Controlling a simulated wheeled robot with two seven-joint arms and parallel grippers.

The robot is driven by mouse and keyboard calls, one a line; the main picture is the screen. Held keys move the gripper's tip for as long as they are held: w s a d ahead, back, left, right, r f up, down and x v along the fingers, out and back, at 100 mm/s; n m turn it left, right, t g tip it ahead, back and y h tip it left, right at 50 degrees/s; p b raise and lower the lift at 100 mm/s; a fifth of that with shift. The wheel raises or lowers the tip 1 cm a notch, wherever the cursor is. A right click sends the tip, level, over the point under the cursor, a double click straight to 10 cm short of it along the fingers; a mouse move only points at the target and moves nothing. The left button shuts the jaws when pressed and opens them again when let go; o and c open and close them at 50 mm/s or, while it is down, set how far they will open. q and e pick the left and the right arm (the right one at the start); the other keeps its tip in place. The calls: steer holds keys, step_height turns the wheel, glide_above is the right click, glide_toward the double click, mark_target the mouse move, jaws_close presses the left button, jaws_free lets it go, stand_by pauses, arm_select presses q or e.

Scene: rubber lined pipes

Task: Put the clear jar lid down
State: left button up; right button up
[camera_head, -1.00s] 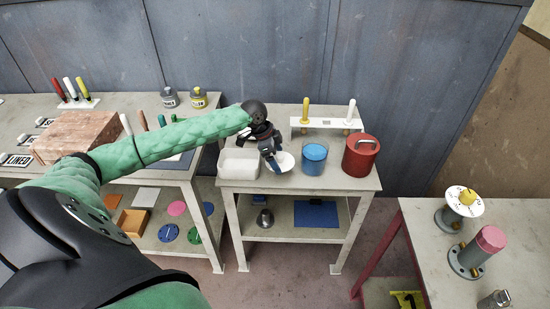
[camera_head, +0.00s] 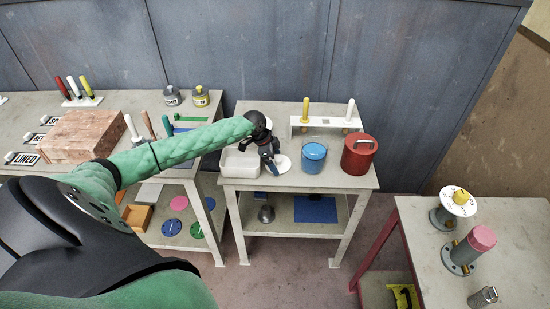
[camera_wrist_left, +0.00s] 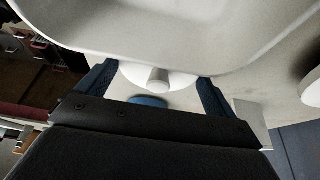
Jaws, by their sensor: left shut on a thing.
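My left gripper (camera_head: 272,167) is over the small grey table, between the white bin and the blue jar. It is shut on the jar lid (camera_head: 283,163), a pale round disc close to the table top; I cannot tell if it touches. In the left wrist view the lid (camera_wrist_left: 160,78) shows as a white disc with a knob, between the two fingers (camera_wrist_left: 156,84). The jar with blue inside (camera_head: 314,158) stands just right of the gripper. My right gripper is not in view.
The white bin (camera_head: 240,164) is close on the left of the gripper. A red lidded pot (camera_head: 358,156) stands right of the jar. A white rack (camera_head: 325,122) with a yellow and a white handle stands behind. Free table top shows in front of the jar.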

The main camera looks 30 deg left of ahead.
arm_select(q)
steer(key=shift+f, duration=0.1)
steer(key=o, duration=0.6)
steer(key=shift+o, duration=0.2)
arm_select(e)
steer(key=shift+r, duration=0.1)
arm_select(q)
steer(key=shift+s+a+r+b, duration=0.1)
steer(key=shift+a+r+b, duration=0.2)
steer(key=shift+r, duration=0.2)
steer(key=shift+s+a+r, duration=0.1)
steer(key=shift+r, duration=0.4)
steer(key=b+v, duration=0.3)
steer(key=v, duration=0.7)
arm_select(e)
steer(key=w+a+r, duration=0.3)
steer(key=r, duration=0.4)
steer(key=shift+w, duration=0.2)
